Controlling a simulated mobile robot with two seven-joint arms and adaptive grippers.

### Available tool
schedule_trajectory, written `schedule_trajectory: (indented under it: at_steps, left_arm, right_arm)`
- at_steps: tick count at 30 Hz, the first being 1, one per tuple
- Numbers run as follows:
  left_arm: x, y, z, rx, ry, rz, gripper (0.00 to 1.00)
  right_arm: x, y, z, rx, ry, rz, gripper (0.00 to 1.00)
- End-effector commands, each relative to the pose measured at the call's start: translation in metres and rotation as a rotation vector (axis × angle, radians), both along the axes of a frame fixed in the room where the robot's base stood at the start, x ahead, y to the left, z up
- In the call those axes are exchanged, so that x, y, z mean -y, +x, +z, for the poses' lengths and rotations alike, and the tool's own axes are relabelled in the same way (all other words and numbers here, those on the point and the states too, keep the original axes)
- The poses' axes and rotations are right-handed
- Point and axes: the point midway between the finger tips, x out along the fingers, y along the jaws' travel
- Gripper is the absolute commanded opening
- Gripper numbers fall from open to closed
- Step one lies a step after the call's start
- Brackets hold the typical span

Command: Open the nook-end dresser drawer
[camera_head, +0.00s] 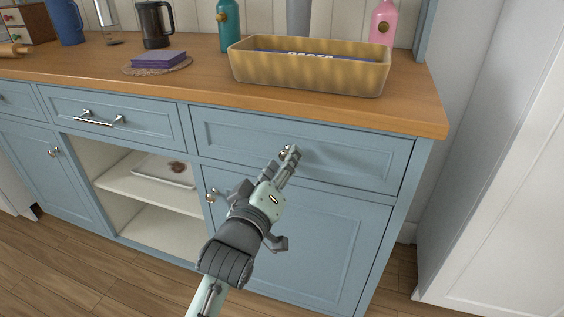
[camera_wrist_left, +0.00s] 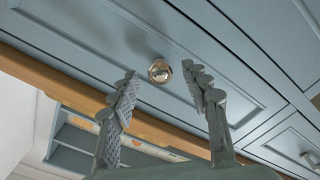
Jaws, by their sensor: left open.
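The dresser's right-end drawer (camera_head: 350,158) has a light blue panelled front and sits flush in the dresser. Its round metal knob (camera_wrist_left: 159,71) shows clearly in the left wrist view, just ahead of and between my open fingertips. In the head view the knob (camera_head: 284,153) is partly hidden by my gripper. My left gripper (camera_head: 290,157) is at the drawer front, its fingers around or just short of the knob; it also shows in the left wrist view (camera_wrist_left: 160,76). I cannot tell whether a finger touches the knob. My right gripper is out of view.
A wooden counter (camera_head: 410,112) overhangs the drawer. Left is a drawer with a bar handle (camera_head: 98,119) over an open shelf (camera_head: 130,188). Below is a cupboard door (camera_head: 300,235). A white panel (camera_head: 510,170) stands right, with a gap between.

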Motion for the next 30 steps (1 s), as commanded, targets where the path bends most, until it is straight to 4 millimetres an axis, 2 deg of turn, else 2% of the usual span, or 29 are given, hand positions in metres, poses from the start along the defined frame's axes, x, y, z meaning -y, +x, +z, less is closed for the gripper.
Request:
schedule_trajectory:
  at_steps: [9, 21, 30]
  left_arm:
    - [0.0014, 0.0040, -0.0001, -0.001, 0.000, 0.001, 0.47]
    - [0.0012, 0.0038, -0.0001, -0.001, 0.000, 0.001, 0.00]
    - [0.0013, 0.0039, -0.0001, 0.000, 0.001, 0.001, 0.00]
  right_arm:
    - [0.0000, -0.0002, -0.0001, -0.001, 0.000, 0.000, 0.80]
    - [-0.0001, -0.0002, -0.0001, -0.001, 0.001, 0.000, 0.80]
    - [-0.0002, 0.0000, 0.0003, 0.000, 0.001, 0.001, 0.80]
